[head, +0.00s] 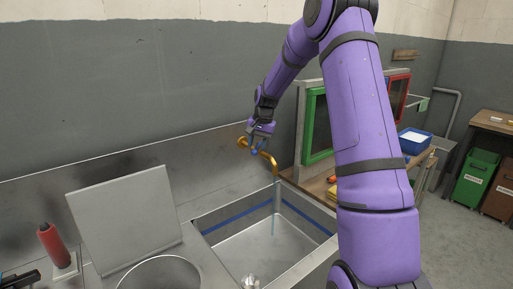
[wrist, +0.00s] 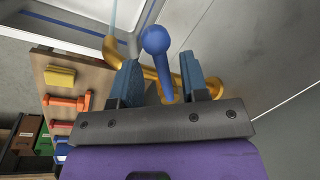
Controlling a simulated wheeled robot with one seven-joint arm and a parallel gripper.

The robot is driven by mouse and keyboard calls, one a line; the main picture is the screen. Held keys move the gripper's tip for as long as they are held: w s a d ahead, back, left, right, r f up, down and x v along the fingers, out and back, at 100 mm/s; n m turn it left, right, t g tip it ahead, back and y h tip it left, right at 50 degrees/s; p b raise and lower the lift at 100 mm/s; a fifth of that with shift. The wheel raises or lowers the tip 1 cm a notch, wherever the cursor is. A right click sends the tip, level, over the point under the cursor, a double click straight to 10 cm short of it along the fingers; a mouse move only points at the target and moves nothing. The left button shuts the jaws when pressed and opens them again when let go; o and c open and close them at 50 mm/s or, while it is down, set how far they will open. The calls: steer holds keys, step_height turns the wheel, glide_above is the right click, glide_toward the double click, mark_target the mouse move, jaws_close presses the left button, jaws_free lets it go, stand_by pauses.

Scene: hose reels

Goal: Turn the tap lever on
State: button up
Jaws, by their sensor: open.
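The tap has a curved brass spout (head: 268,158) over the sink and a blue lever with a rounded end. In the wrist view the lever (wrist: 157,48) stands between my gripper's two blue-grey fingers, with a gap visible on both sides. The brass pipe (wrist: 112,50) passes behind it. My gripper (wrist: 160,62) is open. In the head view my gripper (head: 257,145) is at the tap, above the sink's back edge, and partly hides the lever. A thin pale-blue stream (head: 275,212) runs down from the spout's end into the sink.
The metal sink basin (head: 205,236) has a blue line inside. A wooden bench with a green frame (head: 316,127) and a blue tray (head: 413,146) is to the right. The wall is close behind the tap.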

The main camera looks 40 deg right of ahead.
step_height(320, 180, up, 9)
steer(key=s+d, duration=0.1)
steer(key=shift+s, duration=0.2)
steer(key=shift+d, duration=0.1)
stand_by(0.4)
steer(key=s+a+r+n+t+h, duration=0.1)
steer(key=s+a+r+n, duration=0.1)
steer(key=s+a+r, duration=0.5)
steer(key=s+a+r+n, duration=0.3)
steer(key=s+a+r, duration=0.2)
steer(key=s+a, duration=0.45)
steer(key=s+a+f+n+t, duration=0.1)
steer(key=s+a+n, duration=0.1)
steer(key=s, duration=0.8)
steer(key=s+a+f+n+t, duration=0.1)
steer(key=s+a, duration=0.3)
steer(key=s, duration=0.7)
steer(key=shift+s+f+n+t, duration=0.15)
steer(key=shift+f+n+t, duration=0.15)
steer(key=shift+n, duration=0.6)
